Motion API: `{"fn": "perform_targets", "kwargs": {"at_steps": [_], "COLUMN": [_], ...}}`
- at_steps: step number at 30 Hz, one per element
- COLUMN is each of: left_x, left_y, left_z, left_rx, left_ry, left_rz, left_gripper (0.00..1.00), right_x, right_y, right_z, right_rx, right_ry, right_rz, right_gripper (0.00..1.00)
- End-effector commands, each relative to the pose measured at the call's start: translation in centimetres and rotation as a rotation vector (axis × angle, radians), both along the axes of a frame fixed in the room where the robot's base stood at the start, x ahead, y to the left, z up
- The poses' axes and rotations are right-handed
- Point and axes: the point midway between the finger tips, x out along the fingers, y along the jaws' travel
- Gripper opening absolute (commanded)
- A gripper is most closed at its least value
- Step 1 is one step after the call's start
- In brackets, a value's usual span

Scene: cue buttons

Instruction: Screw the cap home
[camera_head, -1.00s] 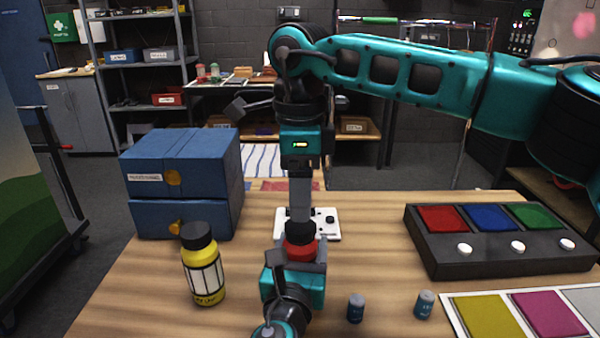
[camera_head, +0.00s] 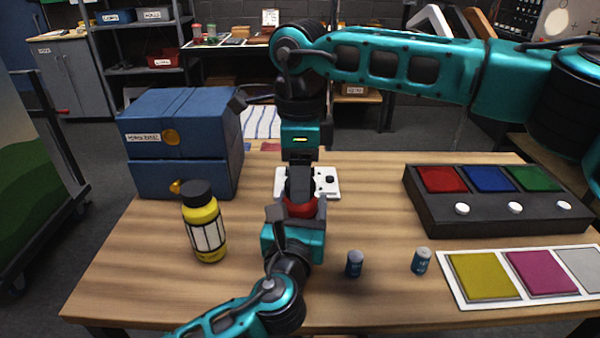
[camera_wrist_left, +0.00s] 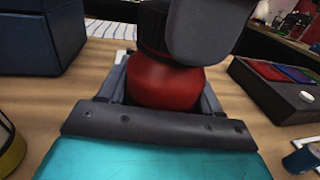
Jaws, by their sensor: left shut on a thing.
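A red bottle (camera_head: 300,208) stands at the middle of the table, its lower part hidden by my left gripper (camera_head: 298,212), which is shut on it from the front. In the left wrist view the red bottle (camera_wrist_left: 165,82) sits between the fingers. A black ribbed cap (camera_wrist_left: 153,28) is on or just above its neck; I cannot tell how far down it sits. My right gripper (camera_head: 300,180) points straight down at the cap and largely hides it in the head view. A grey right finger overlaps the cap in the wrist view; whether those jaws grip it is unclear.
A yellow bottle (camera_head: 204,228) with a dark lid stands left, before blue boxes (camera_head: 185,140). Two small blue cylinders (camera_head: 354,263) (camera_head: 422,261) stand right of my left arm. A button console (camera_head: 500,205) and a colour-panel board (camera_head: 452,300) lie right. A white plate (camera_head: 333,176) lies behind the red bottle.

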Motion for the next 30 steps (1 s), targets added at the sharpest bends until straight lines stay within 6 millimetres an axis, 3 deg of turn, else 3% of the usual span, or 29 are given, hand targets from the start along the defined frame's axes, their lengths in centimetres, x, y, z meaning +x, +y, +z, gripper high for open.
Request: {"fn": "perform_targets", "kwargs": {"at_steps": [10, 14, 23, 27, 28, 30], "left_x": [-0.03, -0.03, -0.04, -0.04, -0.04, -0.04], "left_y": [-0.02, -0.02, -0.03, -0.03, -0.03, -0.03], "left_z": [-0.08, -0.08, -0.08, -0.08, -0.08, -0.08], "left_rx": [0.000, 0.000, 0.000, 0.000, 0.000, 0.000], "left_ry": [0.002, 0.002, 0.001, 0.001, 0.001, 0.001], "left_rz": [-0.001, -0.001, -0.001, -0.001, -0.001, -0.001], "left_gripper": [0.00, 0.00, 0.00, 0.00, 0.00, 0.00], "right_x": [0.03, 0.03, 0.04, 0.04, 0.04, 0.04], "right_y": [0.01, 0.01, 0.00, 0.00, -0.01, -0.01], "right_z": [0.03, 0.03, 0.02, 0.03, 0.02, 0.02], "right_rx": [0.000, 0.000, 0.001, 0.001, 0.001, 0.001], "right_ry": [-0.001, -0.001, -0.002, -0.002, -0.002, -0.002], "right_rz": [0.000, -0.037, -0.447, -0.435, -0.434, -0.433], "right_gripper": [0.13, 0.13, 0.13, 0.13, 0.51, 0.58]}}
